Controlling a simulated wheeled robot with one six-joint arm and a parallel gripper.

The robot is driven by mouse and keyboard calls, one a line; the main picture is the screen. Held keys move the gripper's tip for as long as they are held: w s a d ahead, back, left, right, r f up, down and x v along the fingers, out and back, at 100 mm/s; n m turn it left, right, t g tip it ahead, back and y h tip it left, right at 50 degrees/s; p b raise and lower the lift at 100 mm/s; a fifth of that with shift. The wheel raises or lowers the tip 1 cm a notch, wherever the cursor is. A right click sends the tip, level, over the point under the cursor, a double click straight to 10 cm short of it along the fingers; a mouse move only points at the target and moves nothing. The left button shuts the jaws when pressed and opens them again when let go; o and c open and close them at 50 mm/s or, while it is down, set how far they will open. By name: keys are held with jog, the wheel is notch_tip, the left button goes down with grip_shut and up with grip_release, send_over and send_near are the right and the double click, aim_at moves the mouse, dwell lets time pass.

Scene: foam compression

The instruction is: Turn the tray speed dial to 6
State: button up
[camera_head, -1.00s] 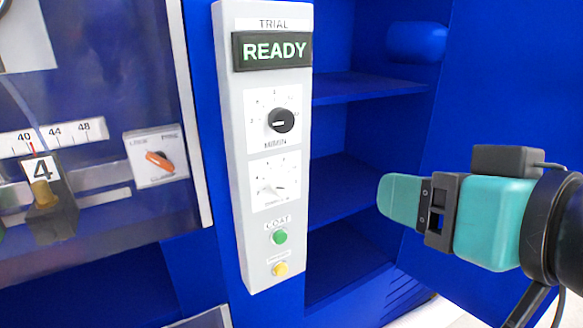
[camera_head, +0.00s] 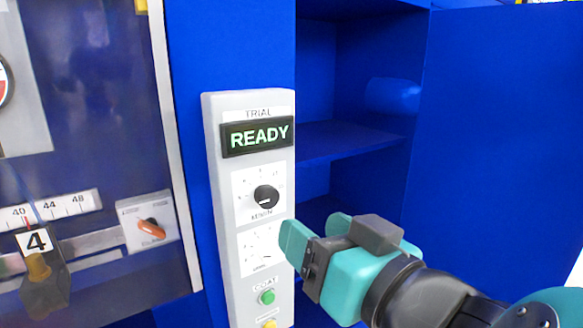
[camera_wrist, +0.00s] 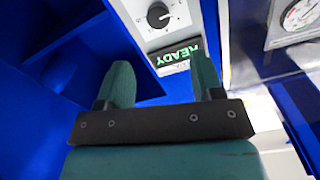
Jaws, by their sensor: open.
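The black round dial (camera_head: 266,197) sits on a white scale plate labelled M/MIN, on the upper part of the light grey control panel (camera_head: 213,200). The dial also shows near the top of the wrist view (camera_wrist: 158,15), beyond my fingertips. My gripper (camera_head: 315,228) is open and empty, just right of the panel and a little below the dial. One finger partly covers the right edge of the lower gauge plate (camera_head: 257,252) in the head view. In the wrist view, my two teal fingers (camera_wrist: 163,75) stand apart. The scale numbers are too small to read.
A READY display (camera_head: 258,136) sits above the dial. Below are a green COAT button (camera_head: 267,297) and a yellow button (camera_head: 269,323). An orange lever switch (camera_head: 151,229) is on the left. Blue shelves (camera_head: 350,143) stand open behind my gripper.

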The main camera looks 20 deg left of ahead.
aim_at(271, 197)
jog(key=p+x, duration=0.6)
jog(key=x, duration=0.3)
jog(key=shift+w+r, duration=0.1)
jog(key=shift+w, duration=0.1)
jog(key=shift+w+a+f, duration=0.2)
jog(key=shift+w+a, duration=0.15)
jog(key=shift+a, duration=0.15)
jog(key=c, duration=0.9)
